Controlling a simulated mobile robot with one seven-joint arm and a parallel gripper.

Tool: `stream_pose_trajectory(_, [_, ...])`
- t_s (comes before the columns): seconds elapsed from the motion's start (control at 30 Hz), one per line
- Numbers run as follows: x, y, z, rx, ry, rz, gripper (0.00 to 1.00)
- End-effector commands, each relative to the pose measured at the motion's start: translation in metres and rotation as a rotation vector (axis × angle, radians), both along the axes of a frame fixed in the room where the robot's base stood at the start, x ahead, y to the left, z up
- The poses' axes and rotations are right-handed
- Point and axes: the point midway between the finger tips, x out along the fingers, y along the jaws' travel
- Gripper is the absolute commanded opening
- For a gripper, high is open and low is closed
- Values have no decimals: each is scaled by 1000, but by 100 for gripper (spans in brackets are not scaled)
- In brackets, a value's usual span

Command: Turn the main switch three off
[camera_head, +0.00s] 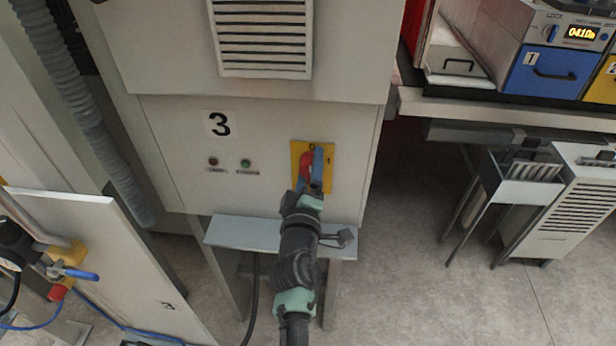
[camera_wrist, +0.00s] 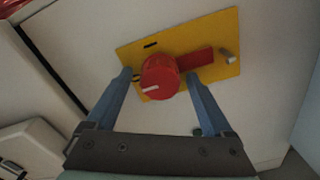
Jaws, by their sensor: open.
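The main switch is a red rotary knob (camera_wrist: 160,77) with a red bar handle on a yellow plate (camera_wrist: 225,30). In the head view the red knob (camera_head: 306,163) is partly hidden by my gripper, and its yellow plate (camera_head: 328,180) is on the cabinet panel marked 3. The plate shows a 0 at the top and a 1 at the right. My gripper (camera_head: 313,172) is open at the plate. In the wrist view its blue fingers (camera_wrist: 160,80) are on either side of the knob. I cannot tell whether they touch it. A white line marks the knob's face.
The number 3 label (camera_head: 219,124) and two small buttons, red (camera_head: 213,162) and green (camera_head: 245,163), are left of the switch. A grey shelf (camera_head: 235,233) juts out below. A slatted vent (camera_head: 262,40) is above. Open floor (camera_head: 420,290) lies to the right.

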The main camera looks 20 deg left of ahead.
Motion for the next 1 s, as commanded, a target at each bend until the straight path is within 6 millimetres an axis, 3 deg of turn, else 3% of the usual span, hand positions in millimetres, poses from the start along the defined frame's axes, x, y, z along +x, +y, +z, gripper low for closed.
stream_pose_trajectory(0.17, [-13,-5,0,0,3,-1,86])
stream_pose_trajectory(0.7, [-100,-28,3,1,4,-1,86])
stream_pose_trajectory(1.0, [-123,-35,0,0,1,0,86])
